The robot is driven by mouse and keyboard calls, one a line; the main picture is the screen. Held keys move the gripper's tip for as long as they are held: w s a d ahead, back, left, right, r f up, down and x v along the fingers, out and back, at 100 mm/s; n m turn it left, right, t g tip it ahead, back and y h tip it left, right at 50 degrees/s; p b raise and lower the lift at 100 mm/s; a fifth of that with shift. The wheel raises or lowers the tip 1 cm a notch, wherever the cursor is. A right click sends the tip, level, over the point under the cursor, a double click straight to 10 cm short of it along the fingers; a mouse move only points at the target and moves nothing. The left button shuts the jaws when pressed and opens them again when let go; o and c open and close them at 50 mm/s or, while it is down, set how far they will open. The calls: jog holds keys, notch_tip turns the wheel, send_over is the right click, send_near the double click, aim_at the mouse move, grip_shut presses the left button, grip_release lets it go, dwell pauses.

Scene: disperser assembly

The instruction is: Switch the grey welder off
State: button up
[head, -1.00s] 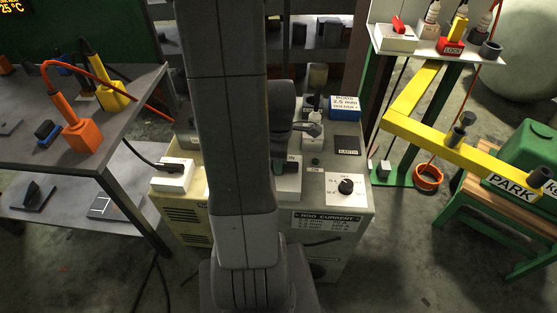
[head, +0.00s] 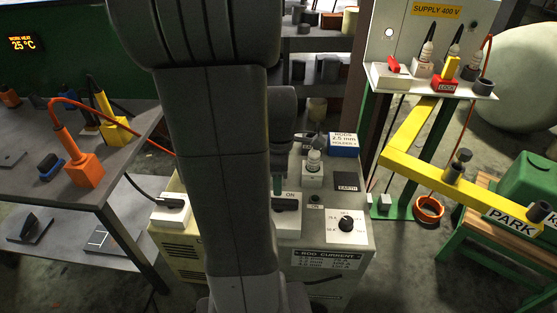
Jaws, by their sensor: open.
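The grey welder (head: 354,240) stands in the middle, partly hidden behind my arm. Its pale switch plate (head: 287,229) has an ON label at the top and a dark switch handle (head: 287,204) close below that label. A small green lamp (head: 314,197) with its own label sits to the right; I cannot tell if it is lit. My gripper (head: 309,140) is open, above the welder's far part, close to the white fitting in the picture and apart from the switch handle. My arm hides part of it.
A current knob (head: 346,224), a white fitting (head: 313,160) and a blue rod box (head: 344,145) are on the welder. The left bench (head: 110,150) carries orange and yellow tools. A yellow beam (head: 415,168) stands at right.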

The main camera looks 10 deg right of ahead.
notch_tip(320, 180, up, 6)
jog(key=shift+f, duration=0.2)
dwell(0.4)
notch_tip(320, 180, down, 14)
jog(key=shift+r+b, duration=0.1)
jog(key=shift+b, duration=0.45)
dwell(0.4)
